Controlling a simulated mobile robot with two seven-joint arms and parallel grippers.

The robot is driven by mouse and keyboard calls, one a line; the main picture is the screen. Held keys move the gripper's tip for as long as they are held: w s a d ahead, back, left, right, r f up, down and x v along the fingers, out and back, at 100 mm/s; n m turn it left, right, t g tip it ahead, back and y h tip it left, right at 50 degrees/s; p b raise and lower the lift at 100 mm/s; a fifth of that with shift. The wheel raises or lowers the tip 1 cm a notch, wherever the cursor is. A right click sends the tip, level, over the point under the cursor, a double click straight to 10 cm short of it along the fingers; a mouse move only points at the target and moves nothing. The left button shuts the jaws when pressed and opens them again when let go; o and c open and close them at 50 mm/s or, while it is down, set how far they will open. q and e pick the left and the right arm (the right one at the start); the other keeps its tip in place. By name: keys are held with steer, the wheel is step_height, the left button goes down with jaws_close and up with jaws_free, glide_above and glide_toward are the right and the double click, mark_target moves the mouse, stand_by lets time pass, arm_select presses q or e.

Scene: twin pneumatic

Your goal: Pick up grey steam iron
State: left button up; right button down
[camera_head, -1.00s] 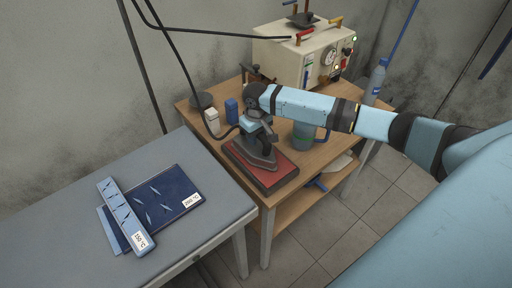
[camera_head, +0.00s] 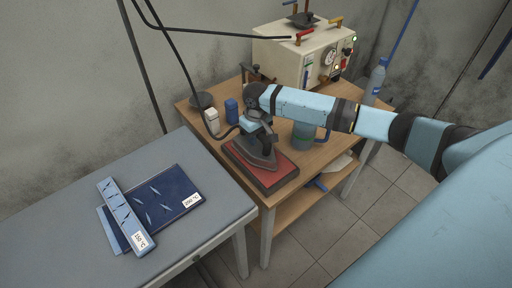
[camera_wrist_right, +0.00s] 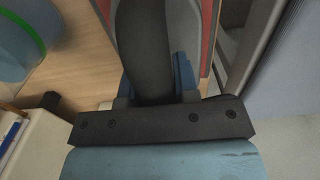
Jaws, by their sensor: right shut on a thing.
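The grey steam iron (camera_head: 262,158) stands on a red pad (camera_head: 284,175) on the wooden table, its tip toward the front of the table. My right gripper (camera_head: 260,132) is over the iron and shut on its handle, coming down from above. In the right wrist view the dark handle (camera_wrist_right: 145,50) runs between the fingers, with red pad showing beyond it. The fingertips are largely hidden by the handle and the wrist. I cannot tell any gap between the iron's sole and the pad. My left gripper is not in view.
A white bottle (camera_head: 212,120) and blue can (camera_head: 231,110) stand behind left. A cream machine (camera_head: 305,55) fills the table's back.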

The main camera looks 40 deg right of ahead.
steer(key=shift+w+d+r, duration=0.1)
steer(key=shift+w+r, duration=0.05)
steer(key=shift+r, duration=0.25)
step_height(320, 180, up, 20)
steer(key=shift+f, duration=0.25)
stand_by(0.4)
